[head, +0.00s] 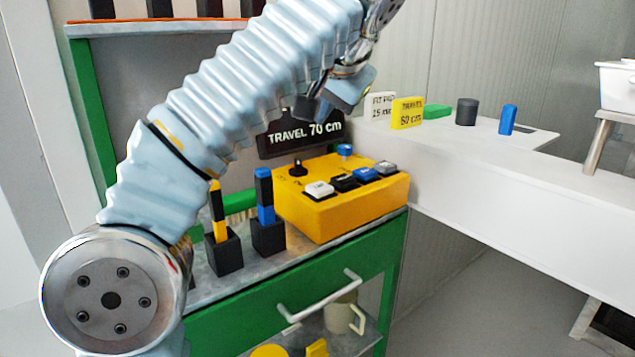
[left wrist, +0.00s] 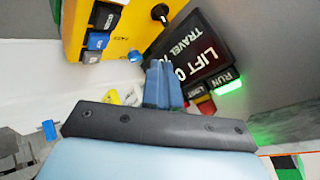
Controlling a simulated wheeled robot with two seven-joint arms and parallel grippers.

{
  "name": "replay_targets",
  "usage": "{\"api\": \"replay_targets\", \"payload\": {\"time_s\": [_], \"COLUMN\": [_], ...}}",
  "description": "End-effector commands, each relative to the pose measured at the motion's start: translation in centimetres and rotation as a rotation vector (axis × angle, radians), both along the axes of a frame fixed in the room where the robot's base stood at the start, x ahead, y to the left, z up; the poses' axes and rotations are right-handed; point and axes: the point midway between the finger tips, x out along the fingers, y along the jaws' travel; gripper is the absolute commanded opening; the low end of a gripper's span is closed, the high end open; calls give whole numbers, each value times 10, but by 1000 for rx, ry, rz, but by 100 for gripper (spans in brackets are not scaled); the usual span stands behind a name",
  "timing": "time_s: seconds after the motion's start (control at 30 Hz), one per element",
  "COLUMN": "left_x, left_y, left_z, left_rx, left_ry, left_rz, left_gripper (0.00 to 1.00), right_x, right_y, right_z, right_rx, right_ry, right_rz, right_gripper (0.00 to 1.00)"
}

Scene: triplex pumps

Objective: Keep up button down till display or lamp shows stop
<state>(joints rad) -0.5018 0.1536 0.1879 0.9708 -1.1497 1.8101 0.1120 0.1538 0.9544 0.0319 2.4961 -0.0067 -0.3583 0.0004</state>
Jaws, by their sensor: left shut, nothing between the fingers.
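The yellow control box (head: 345,208) sits on the bench top with a row of a white button (head: 318,190), a black button (head: 345,182), a blue button (head: 366,174) and a grey button (head: 386,167). Their labels are too small to read surely. The dark display (head: 300,135) behind it reads TRAVEL 70 cm; its upper line is hidden by my arm. In the left wrist view the display (left wrist: 200,45) shows LIFT, and a RUN lamp (left wrist: 229,87) glows green. My left gripper (head: 318,108) is shut and empty, above the box, apart from the buttons. My right gripper is out of view.
Two black holders with a yellow-black handle (head: 217,212) and a blue-black handle (head: 264,195) stand left of the box. A white counter (head: 470,150) to the right carries a yellow card (head: 407,113) and small blocks. A black knob (head: 298,168) stands up from the box.

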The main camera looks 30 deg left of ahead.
Motion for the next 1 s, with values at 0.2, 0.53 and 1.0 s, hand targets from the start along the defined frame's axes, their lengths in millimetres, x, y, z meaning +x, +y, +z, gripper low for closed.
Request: {"api": "replay_targets", "payload": {"time_s": [0.2, 0.53, 1.0], "left_x": [0, 0, 1], "left_y": [0, 0, 0], "left_z": [0, -21, -84], "left_rx": [1, 2, 0], "left_ry": [0, 2, 1], "left_rz": [-1, -1, -2], "left_gripper": [0, 0, 0], "right_x": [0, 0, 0], "right_y": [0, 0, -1], "right_z": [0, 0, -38], "right_rx": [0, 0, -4], "right_ry": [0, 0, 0], "right_rz": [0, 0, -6], "right_gripper": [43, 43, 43]}}
